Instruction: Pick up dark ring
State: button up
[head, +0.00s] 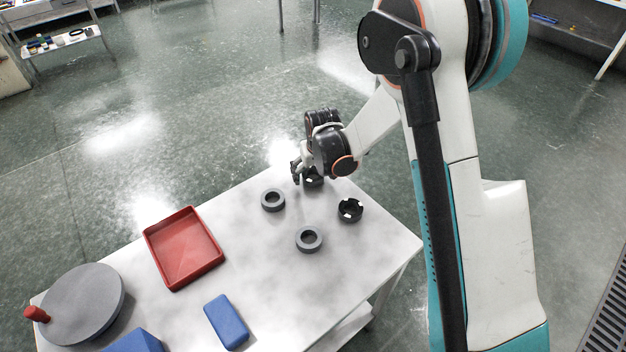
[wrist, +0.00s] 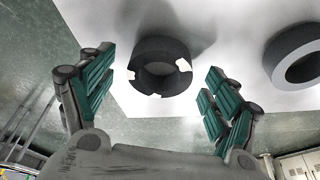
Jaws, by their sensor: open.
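A dark ring (head: 314,181) with white marks sits at the far end of the white table, partly hidden by my gripper (head: 300,171) in the head view. In the wrist view the dark ring (wrist: 146,82) shows three white patches and lies between and slightly beyond my gripper's open fingers (wrist: 158,85). The fingers are apart from it on both sides and hold nothing. A second dark ring with white marks (head: 345,217) lies nearer the table's right edge.
Two plain grey rings (head: 264,200) (head: 299,241) lie close by; one grey ring (wrist: 279,69) shows at right in the wrist view. A red tray (head: 212,265), blue block (head: 227,322) and grey disc (head: 85,300) occupy the table's left and front (head: 280,290).

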jog(key=shift+w+f, duration=0.1)
jog(key=shift+f, duration=0.25)
jog(key=shift+r, duration=0.1)
jog(key=c, duration=1.3)
jog(key=shift+o, duration=0.2)
